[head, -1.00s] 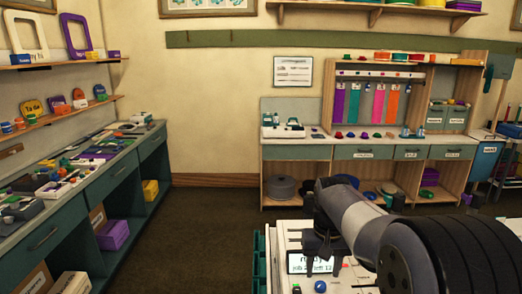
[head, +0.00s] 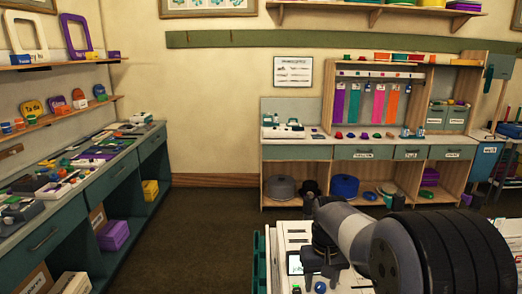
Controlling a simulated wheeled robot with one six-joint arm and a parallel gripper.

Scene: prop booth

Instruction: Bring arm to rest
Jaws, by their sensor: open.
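My arm reaches in from the lower right of the head view, with its grey links folded low over a white-topped surface. My gripper (head: 322,284) is dark and points down at the bottom centre. It is open, and I see nothing between its fingers. Its tips are close above the white top, and I cannot tell whether they touch it.
A long green counter (head: 63,205) full of small items runs along the left wall. A workbench (head: 296,152) with drawers stands at the back wall, with a grey roll (head: 280,187) and a blue roll (head: 345,186) below. The brown floor (head: 190,235) between them is clear.

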